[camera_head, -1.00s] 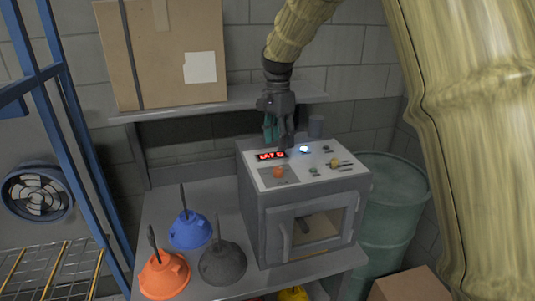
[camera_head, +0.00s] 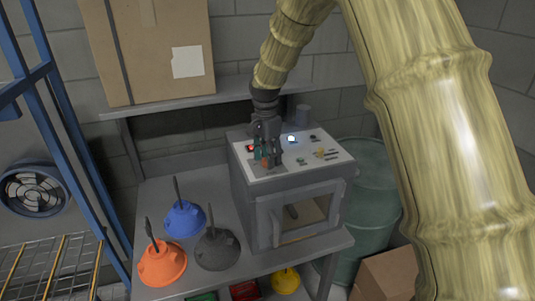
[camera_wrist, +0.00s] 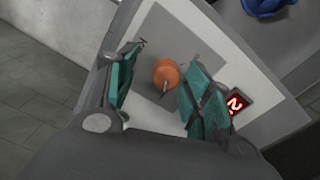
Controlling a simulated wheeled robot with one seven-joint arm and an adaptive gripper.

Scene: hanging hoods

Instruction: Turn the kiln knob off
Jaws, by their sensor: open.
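The kiln (camera_head: 246,190) is a grey box on the table with a white sloped control panel on top. The orange round knob (camera_wrist: 166,73) sits on a grey patch of that panel, with a thin dark pointer line. My gripper (camera_head: 265,161) is over the left part of the panel. In the wrist view my gripper (camera_wrist: 166,62) is open, its teal fingers on either side of the knob. Gaps show between knob and fingers there. In the head view the fingers largely hide the knob. The red lit display (camera_wrist: 238,101) is just beyond the right finger.
Blue (camera_head: 184,219), grey (camera_head: 217,250) and orange (camera_head: 162,264) hoods stand left of the kiln. A shelf (camera_head: 170,104) with a cardboard box (camera_head: 150,50) is behind. A green barrel (camera_head: 365,200) stands right.

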